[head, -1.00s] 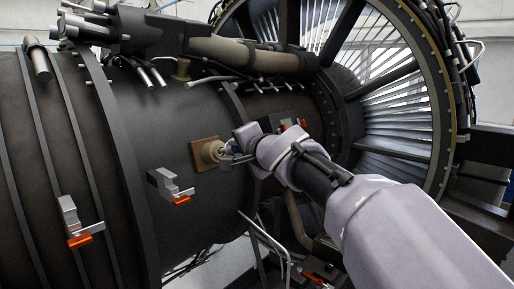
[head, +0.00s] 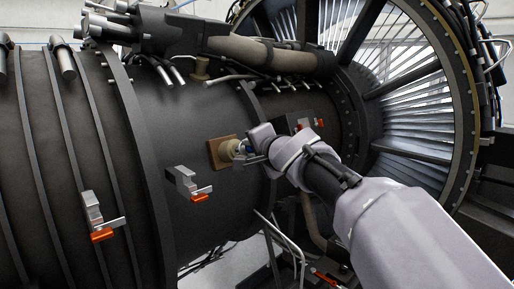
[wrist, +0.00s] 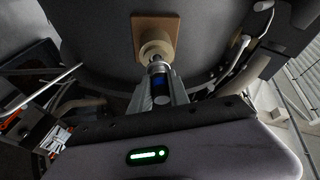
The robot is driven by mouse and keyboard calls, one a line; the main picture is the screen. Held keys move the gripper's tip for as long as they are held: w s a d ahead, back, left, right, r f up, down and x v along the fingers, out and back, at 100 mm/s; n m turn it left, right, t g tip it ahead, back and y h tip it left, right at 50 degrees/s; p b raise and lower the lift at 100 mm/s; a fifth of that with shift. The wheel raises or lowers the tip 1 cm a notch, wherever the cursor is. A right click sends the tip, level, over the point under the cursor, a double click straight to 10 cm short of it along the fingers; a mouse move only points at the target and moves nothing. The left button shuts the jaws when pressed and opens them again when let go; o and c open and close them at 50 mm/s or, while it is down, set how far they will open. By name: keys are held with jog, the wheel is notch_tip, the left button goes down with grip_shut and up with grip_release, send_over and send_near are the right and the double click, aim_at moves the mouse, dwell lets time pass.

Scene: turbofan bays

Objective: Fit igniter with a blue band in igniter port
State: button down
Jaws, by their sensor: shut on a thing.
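The igniter with a blue band (wrist: 160,86) is between the fingers of my gripper (wrist: 160,92), which is shut on it. Its metal tip points at the igniter port (wrist: 155,48), a tan round boss on a square brown plate. In the wrist view the tip meets or overlaps the boss mouth; I cannot tell how deep it sits. In the head view the port (head: 228,150) is on the side of the dark engine casing, and my gripper (head: 246,152) is right up against its right side. The igniter is mostly hidden there.
Grey brackets with orange-red ends stand out from the casing, one left of the port (head: 186,184), one lower left (head: 100,216) and one behind my wrist (head: 306,122). Pipes run above the port. The large fan (head: 420,110) is at the right.

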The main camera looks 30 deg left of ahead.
jog(key=shift+w+a+f+p, duration=0.15)
jog(key=shift+a+f+p, duration=0.05)
jog(key=shift+a, duration=0.35)
jog(key=shift+w+a+f+p, duration=0.15)
jog(key=shift+a+p, duration=0.05)
jog(key=shift+a, duration=0.3)
dwell(0.5)
dwell(0.4)
jog(key=c, duration=1.2)
grip_release()
jog(key=shift+a, duration=0.1)
jog(key=shift+o, duration=0.2)
jog(key=b+v, duration=0.5)
jog(key=v, duration=1.2)
jog(key=shift+d+b, duration=0.25)
jog(key=shift+b, duration=0.05)
jog(key=shift+s+f, duration=0.1)
